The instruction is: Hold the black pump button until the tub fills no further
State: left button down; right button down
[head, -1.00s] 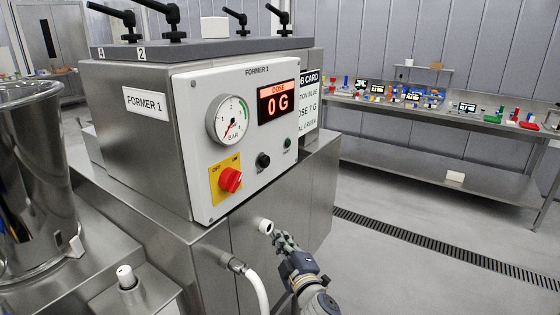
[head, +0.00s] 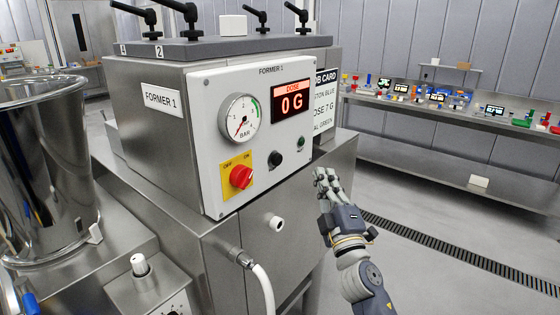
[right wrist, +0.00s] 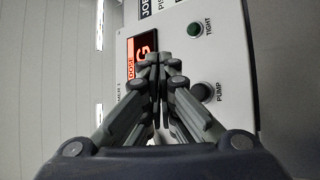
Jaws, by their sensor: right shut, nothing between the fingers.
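The black pump button (head: 275,159) is on the white front panel of the former, right of the red switch. In the right wrist view the same button (right wrist: 204,92) carries the label PUMP and sits right of my fingers. My right gripper (head: 324,178) is shut and empty, in the air to the right of the panel and apart from the button. It also shows in the right wrist view (right wrist: 157,65), pointing at the panel. The dose display (head: 292,102) reads 0 G. I cannot identify the tub for sure. My left gripper is not in view.
The panel has a gauge (head: 239,119), a red switch (head: 241,177) and a green TIGHT light (head: 300,143). A white spout (head: 277,222) and a hose (head: 262,285) are below it. A steel vessel (head: 45,170) stands at left. A cluttered bench (head: 450,178) is behind at right.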

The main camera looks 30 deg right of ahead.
aim_at(278, 160)
jog(key=shift+w, duration=0.1)
jog(key=w+a+b, duration=0.1)
jog(key=w+a, duration=0.2)
jog(key=w, duration=0.5)
jog(key=shift+a+b, duration=0.2)
jog(key=shift+b, duration=0.1)
jog(key=shift+w, duration=0.1)
dwell(1.1)
jog(key=shift+w+a, duration=0.2)
jog(key=shift+w, duration=0.1)
jog(key=shift+w+a+b, duration=0.15)
jog(key=shift+w+b, duration=0.2)
dwell(4.9)
